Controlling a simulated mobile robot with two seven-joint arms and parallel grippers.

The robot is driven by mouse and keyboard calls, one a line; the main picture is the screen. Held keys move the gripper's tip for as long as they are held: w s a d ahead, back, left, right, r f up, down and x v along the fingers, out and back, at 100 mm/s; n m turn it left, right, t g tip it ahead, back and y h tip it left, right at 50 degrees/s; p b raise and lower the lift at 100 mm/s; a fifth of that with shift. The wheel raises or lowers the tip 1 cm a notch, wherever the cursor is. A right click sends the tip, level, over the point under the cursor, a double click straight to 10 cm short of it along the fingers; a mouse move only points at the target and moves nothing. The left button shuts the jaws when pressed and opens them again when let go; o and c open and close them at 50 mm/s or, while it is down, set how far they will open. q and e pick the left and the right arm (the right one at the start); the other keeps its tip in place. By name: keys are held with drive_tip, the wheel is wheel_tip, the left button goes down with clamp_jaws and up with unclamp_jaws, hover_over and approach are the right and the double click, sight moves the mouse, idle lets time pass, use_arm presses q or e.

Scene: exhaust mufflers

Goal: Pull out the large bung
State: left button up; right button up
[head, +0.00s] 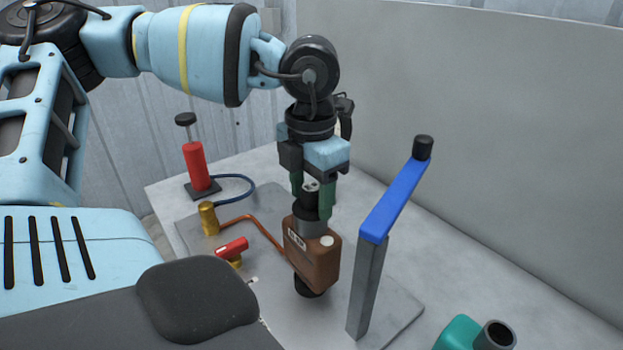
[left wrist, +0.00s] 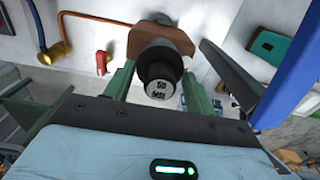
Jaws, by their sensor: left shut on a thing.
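A brown box-shaped muffler (head: 318,262) stands on a grey plate, with a short grey pipe (head: 309,226) on top. A black bung (head: 307,208) sits at the mouth of that pipe. In the left wrist view the bung (left wrist: 160,88) shows its pale marked end face, with the brown muffler (left wrist: 160,36) behind it. My left gripper (head: 312,203) points down from above, its green fingers on either side of the bung, shut on it. How deep the bung sits in the pipe is hard to tell. A black part (head: 308,287) shows under the muffler. My right gripper is not in view.
A blue lever arm on a grey post (head: 368,290) stands close right of the muffler. A red valve handle (head: 232,248), brass fitting (head: 208,218) and copper pipe (head: 258,222) lie left. A red pump (head: 195,165) stands behind. A teal part (head: 458,334) is front right.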

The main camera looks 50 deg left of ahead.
sight(311, 187)
use_arm(q)
drive_tip(key=shift+r, duration=0.9)
drive_tip(key=shift+r+p, duration=0.3)
drive_tip(key=shift+r, duration=1.25)
drive_tip(key=shift+r+p, duration=0.35)
drive_tip(key=shift+r, duration=0.25)
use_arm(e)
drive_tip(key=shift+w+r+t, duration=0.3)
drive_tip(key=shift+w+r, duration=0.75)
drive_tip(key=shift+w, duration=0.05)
